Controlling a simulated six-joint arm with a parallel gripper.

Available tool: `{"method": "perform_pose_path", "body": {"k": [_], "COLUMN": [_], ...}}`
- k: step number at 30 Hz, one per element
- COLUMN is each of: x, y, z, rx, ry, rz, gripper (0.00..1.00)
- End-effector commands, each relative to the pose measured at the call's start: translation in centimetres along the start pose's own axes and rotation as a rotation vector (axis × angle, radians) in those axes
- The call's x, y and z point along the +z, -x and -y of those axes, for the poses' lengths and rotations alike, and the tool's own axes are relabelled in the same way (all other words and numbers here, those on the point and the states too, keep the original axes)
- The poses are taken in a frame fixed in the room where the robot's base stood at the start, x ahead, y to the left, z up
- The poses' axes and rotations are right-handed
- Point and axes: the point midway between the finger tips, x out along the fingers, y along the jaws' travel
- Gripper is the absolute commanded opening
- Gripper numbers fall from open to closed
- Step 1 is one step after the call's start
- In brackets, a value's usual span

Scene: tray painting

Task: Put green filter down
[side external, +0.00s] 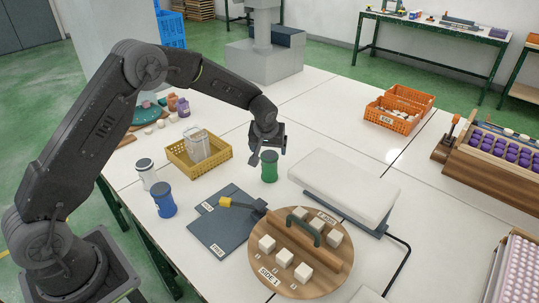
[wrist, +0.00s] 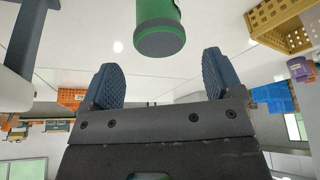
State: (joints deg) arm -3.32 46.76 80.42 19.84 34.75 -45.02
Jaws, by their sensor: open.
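The green filter (side external: 269,169), a small green canister with a dark cap, stands upright on the white table. My gripper (side external: 268,151) is just above it with its jaws open. In the wrist view the green filter (wrist: 158,25) is just beyond the two spread fingertips of my gripper (wrist: 159,70), apart from both, and nothing is between the fingers. A blue filter (side external: 164,200) and a white filter (side external: 146,174) stand to the left.
A yellow basket (side external: 184,171) holding a clear container is left of the green filter. A dark mat (side external: 205,238) with a yellow-handled tool and a round wooden board (side external: 262,286) with white blocks lie in front. A white padded block (side external: 343,187) is to the right; orange crates (side external: 393,123) stand farther back.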

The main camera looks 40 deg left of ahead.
Motion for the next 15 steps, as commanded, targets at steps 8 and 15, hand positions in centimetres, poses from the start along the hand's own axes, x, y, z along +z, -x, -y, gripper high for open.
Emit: {"method": "perform_pose_path", "body": {"k": [8,15], "x": [0.0,0.0], "y": [4.5,5.4], "z": [0.0,0.0], "rx": [0.0,-0.001], "ry": [-0.001,-0.001], "rz": [-0.001,0.001], "gripper": [0.86,0.86]}}
